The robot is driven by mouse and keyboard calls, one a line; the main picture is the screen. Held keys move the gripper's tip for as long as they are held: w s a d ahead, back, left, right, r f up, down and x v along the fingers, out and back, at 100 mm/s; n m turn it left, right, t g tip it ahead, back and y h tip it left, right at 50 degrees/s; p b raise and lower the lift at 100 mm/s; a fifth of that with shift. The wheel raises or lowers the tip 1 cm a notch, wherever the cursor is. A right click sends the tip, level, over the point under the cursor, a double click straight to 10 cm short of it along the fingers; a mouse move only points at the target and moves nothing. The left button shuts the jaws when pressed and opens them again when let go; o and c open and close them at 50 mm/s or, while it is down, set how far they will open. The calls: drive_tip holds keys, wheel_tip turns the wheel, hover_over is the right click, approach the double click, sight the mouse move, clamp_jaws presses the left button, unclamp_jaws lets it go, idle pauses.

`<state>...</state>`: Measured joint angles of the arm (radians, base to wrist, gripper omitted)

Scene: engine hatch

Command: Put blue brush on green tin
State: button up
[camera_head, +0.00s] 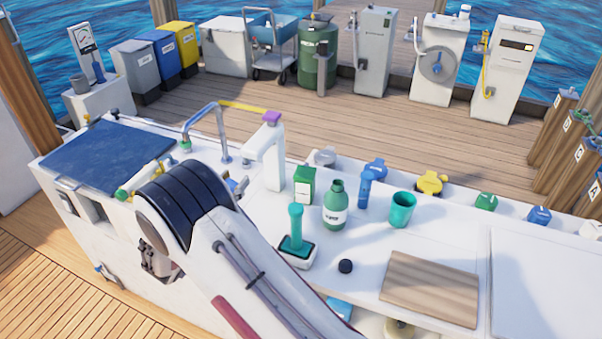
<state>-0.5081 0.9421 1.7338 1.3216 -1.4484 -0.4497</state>
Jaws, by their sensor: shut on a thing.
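The green tin (305,186), a boxy can with a pale label, stands upright on the white counter. A blue upright piece with a wider top (365,190) stands to its right, beyond the green bottle; I cannot tell whether it is the blue brush. My arm crosses the front of the view. What looks like my gripper (157,265) is a dark shape below the arm's end at the left, well left of the tin. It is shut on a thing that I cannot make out. Its fingertips are mostly hidden.
A green bottle (335,208), a teal cup (402,210), a teal-handled piece on a dark pad (296,235), a black cap (345,266) and a wooden board (430,288) are on the counter. A white post with a purple top (268,150) rises left of the tin.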

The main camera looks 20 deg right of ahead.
wheel_tip(320, 180, up, 20)
drive_tip(key=m+g+h, duration=0.2)
drive_tip(key=g, duration=0.1)
hover_over(305, 172)
wheel_tip(305, 172, down, 4)
drive_tip(key=shift+w+r, duration=0.1)
drive_tip(key=shift+r, duration=0.15)
drive_tip(key=shift+f, duration=0.75)
wheel_tip(305, 172, down, 14)
drive_tip(key=shift+f, duration=0.1)
idle(0.5)
drive_tip(key=shift+f, duration=1.9)
drive_tip(key=shift+f, duration=0.1)
